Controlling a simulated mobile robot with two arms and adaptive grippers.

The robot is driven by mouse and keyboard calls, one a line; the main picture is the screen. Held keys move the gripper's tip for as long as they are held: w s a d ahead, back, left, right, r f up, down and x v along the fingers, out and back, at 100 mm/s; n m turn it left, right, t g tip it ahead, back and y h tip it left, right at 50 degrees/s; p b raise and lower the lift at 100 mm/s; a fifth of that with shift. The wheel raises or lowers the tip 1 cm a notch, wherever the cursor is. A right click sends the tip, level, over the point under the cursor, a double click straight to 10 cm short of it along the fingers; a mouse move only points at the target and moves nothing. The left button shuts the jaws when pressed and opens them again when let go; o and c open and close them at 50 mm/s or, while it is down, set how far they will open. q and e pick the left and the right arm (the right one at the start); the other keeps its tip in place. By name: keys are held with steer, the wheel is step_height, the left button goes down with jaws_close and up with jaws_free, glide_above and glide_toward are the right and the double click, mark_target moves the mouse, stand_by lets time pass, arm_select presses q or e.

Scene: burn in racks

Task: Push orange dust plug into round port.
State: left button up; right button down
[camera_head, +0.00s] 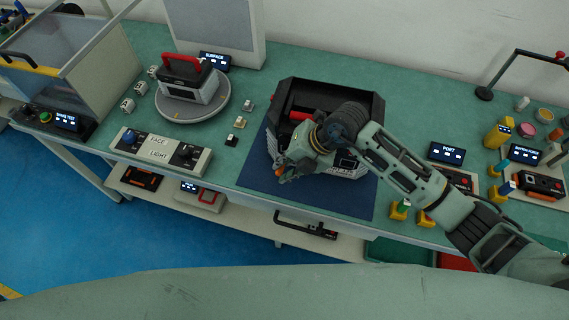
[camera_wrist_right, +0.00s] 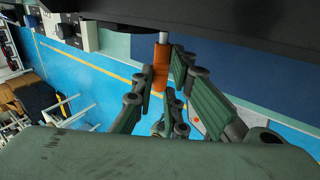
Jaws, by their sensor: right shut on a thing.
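The orange dust plug (camera_head: 279,171) is at the tip of my right gripper (camera_head: 289,168), beside the lower front left of a black and grey device (camera_head: 273,137). In the right wrist view the orange plug (camera_wrist_right: 161,66) stands between the fingers of my right gripper (camera_wrist_right: 164,82), which is shut on it. A short pale metal stem (camera_wrist_right: 163,38) shows at the plug's upper end, close below the dark device body (camera_wrist_right: 210,14). I cannot tell whether the stem touches the device. The round port is not visible. My left gripper is not in view.
The device stands on a blue mat (camera_head: 335,197) on the green bench. A turntable (camera_head: 190,108) carries another device with a red handle (camera_head: 183,63) at the left. A button box (camera_head: 160,151) lies near the front edge. Yellow stands and small displays, one reading PORT (camera_head: 446,153), occupy the right.

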steer(key=shift+w+d+b, duration=0.2)
steer(key=shift+w+b, duration=0.05)
steer(key=shift+w, duration=0.4)
steer(key=shift+w+d+b, duration=0.15)
steer(key=shift+w+b, duration=0.1)
steer(key=shift+w, duration=0.4)
